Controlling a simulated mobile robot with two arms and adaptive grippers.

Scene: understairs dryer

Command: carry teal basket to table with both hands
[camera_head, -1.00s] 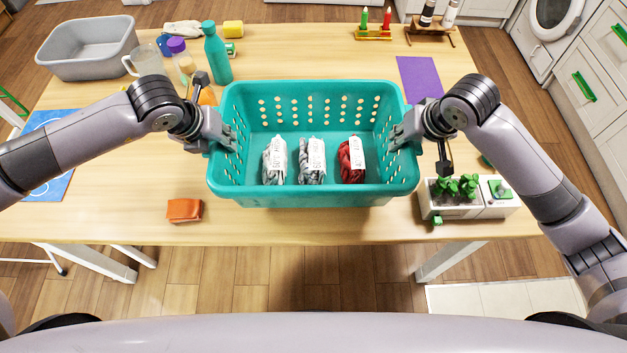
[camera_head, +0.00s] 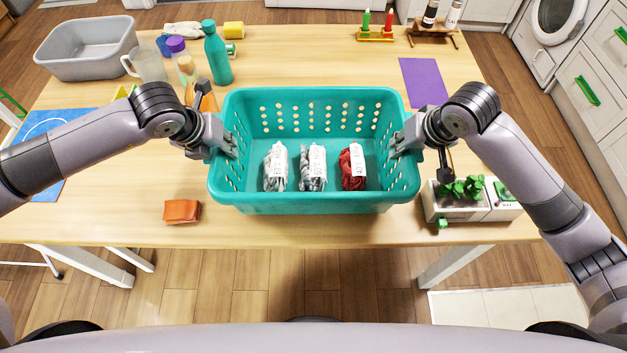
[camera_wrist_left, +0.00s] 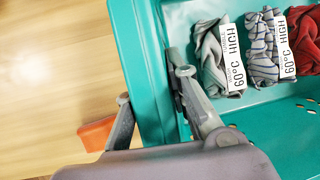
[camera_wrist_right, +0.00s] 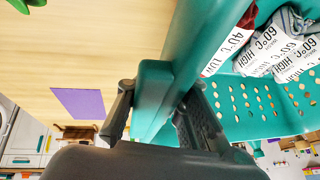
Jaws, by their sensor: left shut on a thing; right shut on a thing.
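The teal basket (camera_head: 315,201) is level over the middle of the wooden table (camera_head: 330,52); whether its base touches the table cannot be told. Inside stand a grey tagged bundle (camera_head: 271,170), a striped grey one (camera_head: 309,172) and a red one (camera_head: 348,172). My left gripper (camera_head: 222,143) is shut on the basket's left rim, one finger inside and one outside, as the left wrist view shows (camera_wrist_left: 152,112). My right gripper (camera_head: 407,143) is shut on the right rim the same way, also in the right wrist view (camera_wrist_right: 157,105). The basket's underside is hidden.
A planter (camera_head: 458,205) stands close to the basket's right. An orange wallet (camera_head: 182,211) lies at front left. A teal bottle (camera_head: 216,55), a jug (camera_head: 147,64) and a grey tub (camera_head: 88,50) stand at back left. A purple sheet (camera_head: 424,82) lies at back right.

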